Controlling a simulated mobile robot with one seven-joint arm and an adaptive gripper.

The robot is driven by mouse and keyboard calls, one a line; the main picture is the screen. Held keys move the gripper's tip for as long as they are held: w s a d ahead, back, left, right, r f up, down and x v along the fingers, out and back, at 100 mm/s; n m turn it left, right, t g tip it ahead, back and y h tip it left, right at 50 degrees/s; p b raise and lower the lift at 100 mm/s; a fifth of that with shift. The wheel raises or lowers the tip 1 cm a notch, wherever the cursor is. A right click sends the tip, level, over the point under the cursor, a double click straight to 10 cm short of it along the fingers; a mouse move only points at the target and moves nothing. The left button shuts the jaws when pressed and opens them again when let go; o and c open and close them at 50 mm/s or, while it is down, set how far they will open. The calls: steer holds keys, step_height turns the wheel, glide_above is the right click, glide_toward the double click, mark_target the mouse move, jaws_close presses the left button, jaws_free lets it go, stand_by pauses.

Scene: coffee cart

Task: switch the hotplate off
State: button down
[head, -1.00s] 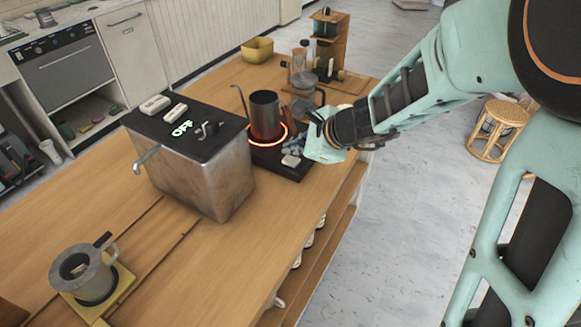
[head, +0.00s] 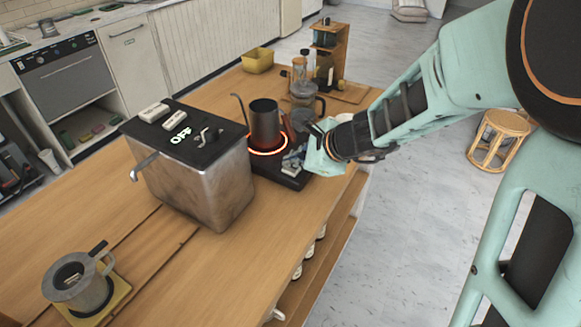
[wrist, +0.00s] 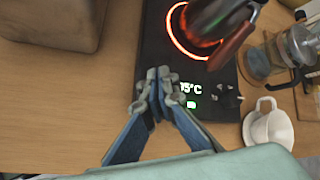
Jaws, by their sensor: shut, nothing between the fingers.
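The hotplate (head: 289,180) is a black slab on the wooden cart, with a glowing orange-red ring under a dark kettle (head: 265,124). In the wrist view the hotplate (wrist: 158,52) shows a lit display (wrist: 191,89) reading what looks like "95°C", partly covered by my fingers. Below the display is a small control lit green (wrist: 191,104). A dark knob (wrist: 228,96) sits to its right. My gripper (wrist: 153,78) is shut and empty, its tips over the panel just left of the display. In the head view my gripper (head: 297,158) is at the hotplate's near right end.
A metal box (head: 195,180) marked "OFF" stands left of the hotplate. A glass press (head: 304,105) stands behind it, and a white cup (wrist: 268,125) is close on the right. A metal cup (head: 80,283) stands front left.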

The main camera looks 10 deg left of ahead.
mark_target(292, 172)
stand_by(0.6)
steer(key=shift+f+b, duration=0.5)
steer(key=shift+b, duration=0.1)
steer(key=shift+f+b, duration=0.25)
steer(key=shift+b, duration=0.05)
steer(key=shift+r, duration=0.1)
stand_by(0.3)
steer(key=shift+r+p, duration=0.6)
steer(key=shift+r, duration=0.05)
steer(key=shift+r, duration=0.1)
step_height(292, 172, up, 6)
steer(key=p, duration=0.5)
